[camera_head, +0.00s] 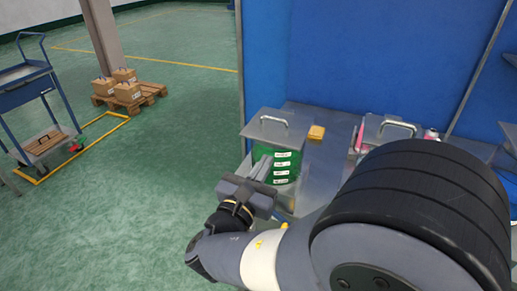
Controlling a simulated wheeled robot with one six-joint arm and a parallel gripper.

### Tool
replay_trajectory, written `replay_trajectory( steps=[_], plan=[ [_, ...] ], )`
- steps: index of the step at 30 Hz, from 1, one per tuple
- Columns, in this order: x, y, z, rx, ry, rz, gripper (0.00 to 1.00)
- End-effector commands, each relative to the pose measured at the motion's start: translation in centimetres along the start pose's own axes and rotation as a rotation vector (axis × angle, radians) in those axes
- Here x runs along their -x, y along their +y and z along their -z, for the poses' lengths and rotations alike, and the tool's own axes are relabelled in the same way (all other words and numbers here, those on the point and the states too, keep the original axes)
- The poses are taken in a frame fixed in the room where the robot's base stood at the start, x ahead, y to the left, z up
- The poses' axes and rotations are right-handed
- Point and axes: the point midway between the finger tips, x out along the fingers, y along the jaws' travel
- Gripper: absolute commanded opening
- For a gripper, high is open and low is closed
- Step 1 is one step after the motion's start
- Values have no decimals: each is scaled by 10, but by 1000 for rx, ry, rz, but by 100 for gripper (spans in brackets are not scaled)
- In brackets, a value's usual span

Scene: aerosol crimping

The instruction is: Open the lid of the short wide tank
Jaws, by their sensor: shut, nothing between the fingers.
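Two lidded containers stand at the blue bench; I cannot tell which is the short wide tank. The right container's grey lid (375,131) has a pale arched handle and looks shut; my arm hides most of the body below. My gripper (262,168) is shut and empty, in front of the left container's left side, below its lid. Whether it touches the container cannot be told.
A small yellow-tan block (316,133) lies on the metal bench (340,120) between the containers. Pink items (430,134) stand at the right. A blue panel (350,60) rises behind.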

Motion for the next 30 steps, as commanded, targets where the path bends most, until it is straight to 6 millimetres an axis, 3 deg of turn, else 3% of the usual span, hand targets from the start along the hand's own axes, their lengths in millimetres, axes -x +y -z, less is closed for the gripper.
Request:
replay_trajectory(
  steps=[3, 7, 21, 30],
  plan=[
    [8, 14, 1, 27, -42, -49, 0],
    [0, 16, -2, 31, -50, -53, 0],
    [-72, 18, -5, 30, -46, -49, 0],
    [-91, 20, -5, 29, -45, -52, 0]
  ],
)
